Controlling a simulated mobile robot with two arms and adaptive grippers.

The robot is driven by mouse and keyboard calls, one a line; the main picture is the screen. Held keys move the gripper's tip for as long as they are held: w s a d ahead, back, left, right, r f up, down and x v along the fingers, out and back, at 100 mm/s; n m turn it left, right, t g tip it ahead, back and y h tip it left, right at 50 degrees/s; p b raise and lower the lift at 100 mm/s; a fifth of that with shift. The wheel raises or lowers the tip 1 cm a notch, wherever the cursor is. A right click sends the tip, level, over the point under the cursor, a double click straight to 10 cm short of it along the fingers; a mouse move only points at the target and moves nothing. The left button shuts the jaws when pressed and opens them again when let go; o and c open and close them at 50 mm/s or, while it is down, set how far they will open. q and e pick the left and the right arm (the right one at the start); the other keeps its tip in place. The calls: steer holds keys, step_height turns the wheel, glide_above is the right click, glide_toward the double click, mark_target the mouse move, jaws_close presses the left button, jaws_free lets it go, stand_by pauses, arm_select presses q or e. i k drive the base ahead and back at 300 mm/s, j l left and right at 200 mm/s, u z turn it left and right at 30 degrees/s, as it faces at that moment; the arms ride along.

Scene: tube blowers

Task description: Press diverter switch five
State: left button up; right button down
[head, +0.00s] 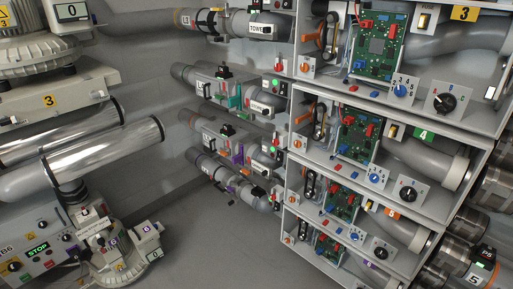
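Diverter switch five cannot be told for sure, since no label naming it is readable. A cabinet (489,146) of stacked bays stands at right. The top bay has a yellow label 3 (463,13) and a pale rocker switch (423,20). The second bay has a green label 4 (423,134) and a rocker switch (391,131). The third has an orange label (393,212), too small to read, and a small switch (369,205). A 5 plate (473,279) shows on a grey machine at lower right. Neither gripper is in view.
Grey pipes (240,22) with small control boxes run along the back wall into the cabinet. At left are shiny tubes (90,160) and a control panel with a green STOP display (37,249). Bare floor (225,250) lies between.

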mark_target(280, 156)
steer(key=i+j, duration=0.7)
steer(key=i, duration=0.25)
steer(key=i+j+u, duration=0.1)
steer(key=i+j, duration=0.25)
steer(key=i, duration=0.1)
